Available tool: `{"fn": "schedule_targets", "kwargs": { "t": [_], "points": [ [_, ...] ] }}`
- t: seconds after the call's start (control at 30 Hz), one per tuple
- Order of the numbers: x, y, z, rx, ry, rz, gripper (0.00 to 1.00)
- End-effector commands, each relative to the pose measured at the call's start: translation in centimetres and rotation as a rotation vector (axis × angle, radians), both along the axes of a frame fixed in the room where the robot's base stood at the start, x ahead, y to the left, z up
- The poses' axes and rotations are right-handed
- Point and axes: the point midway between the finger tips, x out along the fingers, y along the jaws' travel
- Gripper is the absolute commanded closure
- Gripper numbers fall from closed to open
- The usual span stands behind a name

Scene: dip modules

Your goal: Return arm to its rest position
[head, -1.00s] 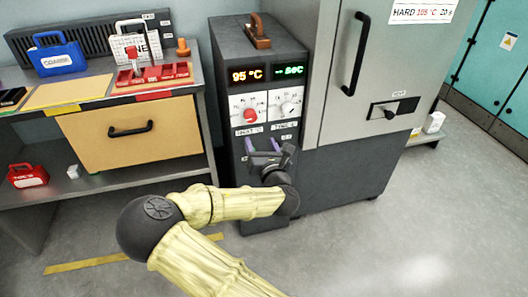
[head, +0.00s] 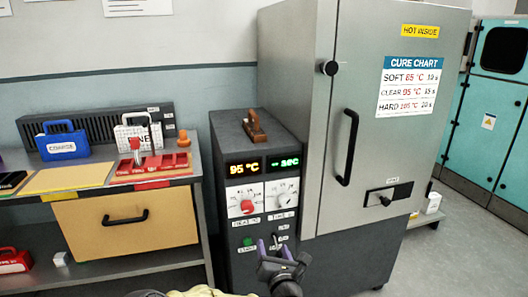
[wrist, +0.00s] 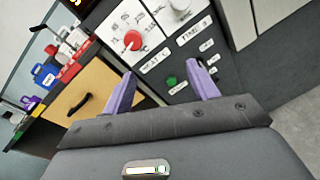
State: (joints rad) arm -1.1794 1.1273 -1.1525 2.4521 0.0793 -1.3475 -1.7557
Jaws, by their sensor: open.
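My gripper (head: 275,248) is at the bottom middle of the head view, in front of the dark control unit (head: 228,215). In the wrist view my gripper (wrist: 160,92) shows two purple fingers spread apart with nothing between them. Beyond them is the unit's panel with a red knob (wrist: 133,40), a white knob (wrist: 180,5) and a green button (wrist: 171,81). I cannot see my gripper touching the panel. In the head view most of my arm is out of frame.
A grey oven cabinet (head: 290,80) with a cure chart (head: 407,87) stands right of the unit. A bench at left has a blue case (head: 62,145), a red tray (head: 150,168) and a closed tan drawer (head: 125,225). Floor (head: 460,250) at right is clear.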

Motion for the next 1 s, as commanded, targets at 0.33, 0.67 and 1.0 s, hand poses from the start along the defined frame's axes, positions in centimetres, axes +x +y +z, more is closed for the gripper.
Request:
{"fn": "schedule_targets", "kwargs": {
  "t": [0.33,0.67,1.0],
  "points": [
    [-2.6,-11.7,-7.3,0.800,0.397,-0.599,0.41],
    [-9.1,-13.9,-8.9,1.503,0.611,-1.125,0.41],
    [-16.1,-13.2,-4.8,1.972,0.651,-1.586,0.41]
  ]
}}
